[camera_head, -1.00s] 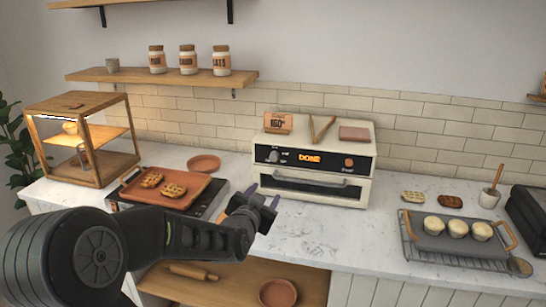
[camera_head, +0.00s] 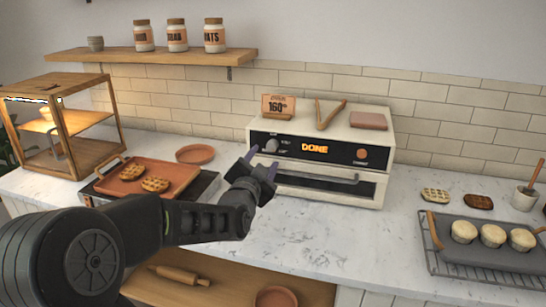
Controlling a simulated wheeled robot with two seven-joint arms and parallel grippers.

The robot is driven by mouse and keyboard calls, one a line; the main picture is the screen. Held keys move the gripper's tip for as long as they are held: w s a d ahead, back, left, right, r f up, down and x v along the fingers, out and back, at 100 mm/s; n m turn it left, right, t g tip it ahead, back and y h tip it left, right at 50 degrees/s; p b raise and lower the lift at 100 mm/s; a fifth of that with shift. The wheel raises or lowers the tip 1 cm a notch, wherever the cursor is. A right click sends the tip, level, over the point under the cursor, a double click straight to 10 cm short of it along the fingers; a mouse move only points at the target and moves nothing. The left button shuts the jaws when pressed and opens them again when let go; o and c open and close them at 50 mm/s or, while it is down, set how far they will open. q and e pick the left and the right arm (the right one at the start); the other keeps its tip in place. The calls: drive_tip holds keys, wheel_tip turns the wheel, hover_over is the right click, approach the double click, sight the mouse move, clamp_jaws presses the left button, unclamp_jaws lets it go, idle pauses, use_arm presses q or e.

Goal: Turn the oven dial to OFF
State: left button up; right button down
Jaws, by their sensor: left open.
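The cream toaster oven (camera_head: 375,141) stands at the back of the marble counter. Its black panel shows an orange "DONE" display (camera_head: 315,149). A pale grey dial (camera_head: 271,145) is at the panel's left end, and a round brown knob (camera_head: 362,153) is at its right end. The dial's pointer setting is too small to read. My left gripper (camera_head: 262,165) is open and empty, just in front of the oven's left side, with its fingertips a little below the dial in the picture. I cannot tell whether it touches the oven. My right gripper is not in view.
A sign (camera_head: 278,106), wooden tongs (camera_head: 328,115) and a brown block (camera_head: 368,120) sit on the oven. A terracotta tray (camera_head: 180,174) with waffles is left of my gripper. A muffin tray (camera_head: 482,256) is at right. Counter before the oven is clear.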

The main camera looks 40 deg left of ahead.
sight(271, 147)
use_arm(q)
drive_tip(key=shift+w+a+f, duration=0.1)
drive_tip(key=shift+w+f, duration=0.15)
drive_tip(key=shift+f, duration=0.25)
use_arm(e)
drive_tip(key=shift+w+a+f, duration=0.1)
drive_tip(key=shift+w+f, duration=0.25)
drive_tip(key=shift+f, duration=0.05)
use_arm(q)
drive_tip(key=shift+r, duration=0.1)
drive_tip(key=p+x, duration=0.1)
drive_tip(key=x, duration=0.6)
drive_tip(key=shift+w+a+p, duration=0.1)
drive_tip(key=shift+w+p, duration=0.25)
drive_tip(key=shift+p, duration=0.05)
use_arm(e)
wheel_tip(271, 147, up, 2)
